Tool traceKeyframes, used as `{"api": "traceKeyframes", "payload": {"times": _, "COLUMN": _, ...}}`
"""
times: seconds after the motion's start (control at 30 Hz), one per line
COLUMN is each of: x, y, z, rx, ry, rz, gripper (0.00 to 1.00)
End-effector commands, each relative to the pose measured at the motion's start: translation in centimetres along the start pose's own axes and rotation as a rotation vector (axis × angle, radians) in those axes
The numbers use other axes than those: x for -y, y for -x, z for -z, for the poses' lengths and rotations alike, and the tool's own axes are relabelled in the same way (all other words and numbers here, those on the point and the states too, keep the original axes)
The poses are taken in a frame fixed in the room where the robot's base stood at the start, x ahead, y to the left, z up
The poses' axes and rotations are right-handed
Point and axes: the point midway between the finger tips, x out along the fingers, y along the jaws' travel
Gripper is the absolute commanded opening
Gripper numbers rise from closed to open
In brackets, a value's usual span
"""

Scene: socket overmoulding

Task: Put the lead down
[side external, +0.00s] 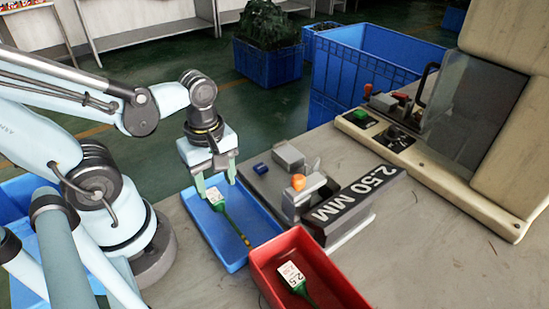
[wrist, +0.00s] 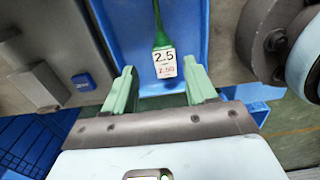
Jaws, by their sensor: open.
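A green lead with a white tag lies in the blue tray (side external: 233,262); the lead's tag (side external: 214,196) is near the tray's far end. In the wrist view the tag (wrist: 165,64) reads 2.5 and 2.50, and the green cable (wrist: 158,22) runs away from it along the tray floor. My gripper (side external: 215,188) is over the far end of the blue tray. Its two green fingers stand apart, with nothing between them in the wrist view (wrist: 161,82). The tag lies just beyond the fingertips there.
A red tray (side external: 325,276) in front holds another tagged green lead (side external: 294,282). A grey fixture marked 2.50 MM (side external: 358,193) with an orange knob stands right of the blue tray. A small blue block (side external: 259,169) is beside it. A beige machine (side external: 440,150) stands at right.

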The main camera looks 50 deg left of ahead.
Motion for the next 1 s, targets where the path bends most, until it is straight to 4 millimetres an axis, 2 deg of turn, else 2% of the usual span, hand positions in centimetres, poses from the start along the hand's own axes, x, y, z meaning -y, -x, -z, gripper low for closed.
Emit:
{"api": "traceKeyframes", "payload": {"times": 0.7, "x": 0.1, "y": 6.9, "z": 0.0, "rx": 0.000, "ry": 0.000, "rz": 0.000, "gripper": 0.56}}
{"api": "traceKeyframes", "payload": {"times": 0.9, "x": 0.0, "y": 7.8, "z": 0.0, "rx": 0.000, "ry": -0.007, "rz": -0.003, "gripper": 0.56}}
{"api": "traceKeyframes", "payload": {"times": 1.0, "x": -0.4, "y": 7.8, "z": 0.0, "rx": -0.003, "ry": -0.076, "rz": -0.030, "gripper": 0.56}}
